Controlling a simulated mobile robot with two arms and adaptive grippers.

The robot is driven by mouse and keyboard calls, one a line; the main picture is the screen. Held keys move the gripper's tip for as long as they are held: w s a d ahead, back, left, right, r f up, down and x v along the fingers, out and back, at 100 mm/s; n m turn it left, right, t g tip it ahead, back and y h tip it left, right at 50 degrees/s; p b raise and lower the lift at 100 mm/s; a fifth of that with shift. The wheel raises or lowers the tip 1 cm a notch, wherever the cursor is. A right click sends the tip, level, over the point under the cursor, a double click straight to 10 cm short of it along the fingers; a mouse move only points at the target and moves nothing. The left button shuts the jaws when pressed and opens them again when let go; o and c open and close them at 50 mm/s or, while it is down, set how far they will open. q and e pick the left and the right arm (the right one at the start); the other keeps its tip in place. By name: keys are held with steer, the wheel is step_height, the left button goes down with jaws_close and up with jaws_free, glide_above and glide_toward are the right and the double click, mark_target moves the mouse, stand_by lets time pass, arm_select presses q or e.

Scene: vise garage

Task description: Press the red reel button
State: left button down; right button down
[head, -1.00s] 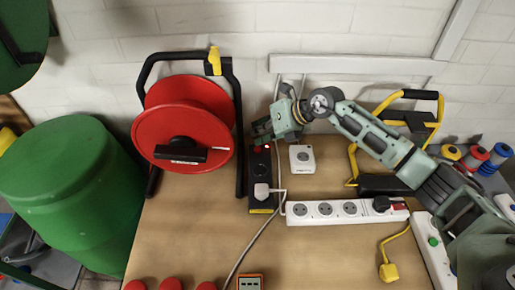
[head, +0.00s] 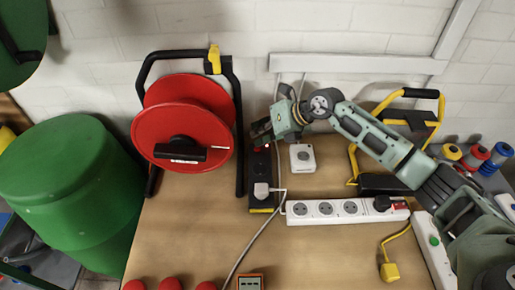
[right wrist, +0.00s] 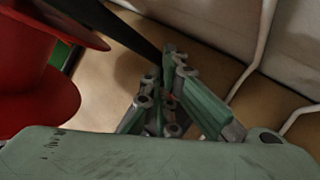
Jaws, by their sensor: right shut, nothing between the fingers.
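The red cable reel (head: 185,125) stands in its black frame at the left of the bench. It has a black hub with a dark bar on its face. A separate red button on the reel cannot be made out. My right gripper (head: 259,134) is shut and empty, just right of the reel frame and over the far end of a black socket strip (head: 260,170). It partly covers a small red spot on that strip. In the right wrist view, the shut fingers (right wrist: 168,58) point past the reel's red rim (right wrist: 40,95). My left gripper is not in view.
A white box (head: 302,158) sits right of the strip, and a white socket strip (head: 345,211) lies in front. A grey cable (head: 258,240) crosses the bench. A yellow-and-black stand (head: 425,120) is behind my right arm.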

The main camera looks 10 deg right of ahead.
steer(key=shift+f+b, duration=0.3)
steer(key=shift+f, duration=0.3)
stand_by(0.8)
steer(key=shift+r+p, duration=0.65)
steer(key=shift+r, duration=0.25)
steer(key=shift+r, duration=0.1)
step_height(320, 180, up, 5)
steer(key=p, duration=0.3)
steer(key=shift+p, duration=0.35)
stand_by(0.4)
